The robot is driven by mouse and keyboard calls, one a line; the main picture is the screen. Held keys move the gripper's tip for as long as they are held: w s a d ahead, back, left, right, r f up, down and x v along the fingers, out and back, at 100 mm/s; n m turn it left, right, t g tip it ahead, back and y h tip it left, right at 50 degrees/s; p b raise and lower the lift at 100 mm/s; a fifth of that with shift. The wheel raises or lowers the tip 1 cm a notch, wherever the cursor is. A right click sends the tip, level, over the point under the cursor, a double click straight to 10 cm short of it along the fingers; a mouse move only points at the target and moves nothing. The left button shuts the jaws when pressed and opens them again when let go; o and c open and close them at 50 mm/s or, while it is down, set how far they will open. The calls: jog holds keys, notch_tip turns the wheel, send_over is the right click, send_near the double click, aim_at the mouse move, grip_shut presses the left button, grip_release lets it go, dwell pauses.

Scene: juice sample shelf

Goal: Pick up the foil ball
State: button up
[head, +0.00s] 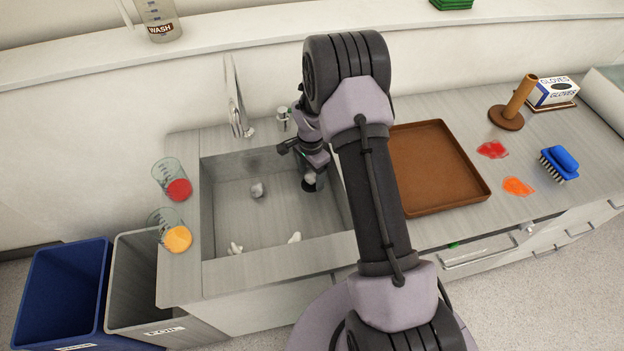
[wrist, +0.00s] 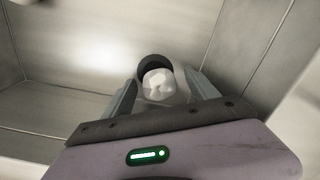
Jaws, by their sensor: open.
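A pale, faceted ball, which looks like the foil ball (wrist: 158,84), sits at the dark round drain (wrist: 150,64) in the sink. In the head view the ball (head: 310,178) shows just below my gripper (head: 309,168). My gripper is open and points down into the sink's right part. In the wrist view its fingers (wrist: 160,82) stand on either side of the ball. I cannot tell whether they touch it. A second grey crumpled lump (head: 257,190) lies apart on the sink floor, to the left.
Two white scraps (head: 235,248) (head: 294,237) lie near the sink's (head: 225,215) front wall. Beakers with red (head: 178,190) and orange (head: 178,238) juice stand on its left rim. The faucet (head: 237,110) rises behind. A brown tray (head: 440,205) lies right of my arm.

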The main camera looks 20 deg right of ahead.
jog(key=shift+r, duration=0.1)
jog(key=c, duration=1.4)
jog(key=shift+r, duration=0.1)
